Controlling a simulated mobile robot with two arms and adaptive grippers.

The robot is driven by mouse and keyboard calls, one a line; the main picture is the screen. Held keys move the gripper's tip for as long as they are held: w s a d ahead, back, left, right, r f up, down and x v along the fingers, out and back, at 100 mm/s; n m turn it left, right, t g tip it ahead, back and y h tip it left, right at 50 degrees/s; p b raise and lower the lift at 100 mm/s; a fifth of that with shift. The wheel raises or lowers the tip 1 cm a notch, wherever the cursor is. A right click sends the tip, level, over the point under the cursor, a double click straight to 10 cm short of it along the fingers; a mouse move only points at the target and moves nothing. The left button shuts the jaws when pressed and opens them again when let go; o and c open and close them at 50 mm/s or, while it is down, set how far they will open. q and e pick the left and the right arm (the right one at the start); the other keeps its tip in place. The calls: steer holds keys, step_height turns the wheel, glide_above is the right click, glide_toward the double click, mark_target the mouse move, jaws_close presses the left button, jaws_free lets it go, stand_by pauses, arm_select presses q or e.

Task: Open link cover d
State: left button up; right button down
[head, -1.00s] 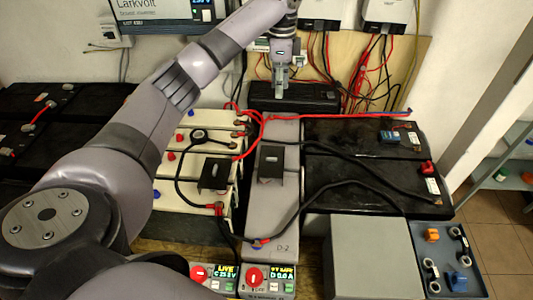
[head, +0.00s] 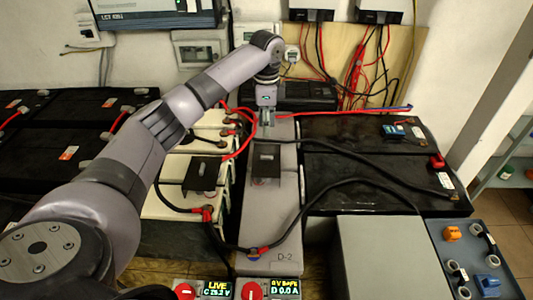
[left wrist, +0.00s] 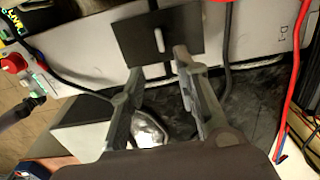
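Link cover d (head: 266,163) is a black plate with a small light handle on the long grey battery block (head: 270,235) marked D-2. It lies flat and looks shut. In the left wrist view the cover (left wrist: 132,36) is at the top, its pale upright handle (left wrist: 158,40) facing me. My left gripper (head: 267,121) is behind the cover, over the far part of the grey block, and apart from it. In the left wrist view its two fingers (left wrist: 157,66) are spread, with nothing between them, pointing toward the cover. My right gripper is not in view.
A similar black cover (head: 203,172) sits on the cream batteries to the left. Red and black cables (head: 345,150) cross near the grey block. Panels in front read LIVE (head: 216,289) for C and 0 V SAFE (head: 285,289) for D. A grey box (head: 380,255) stands front right.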

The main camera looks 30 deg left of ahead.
mark_target(266, 155)
arm_select(q)
step_height(266, 155, down, 12)
steer(key=shift+r, duration=0.25)
steer(key=shift+c, duration=0.3)
jaws_close()
stand_by(0.6)
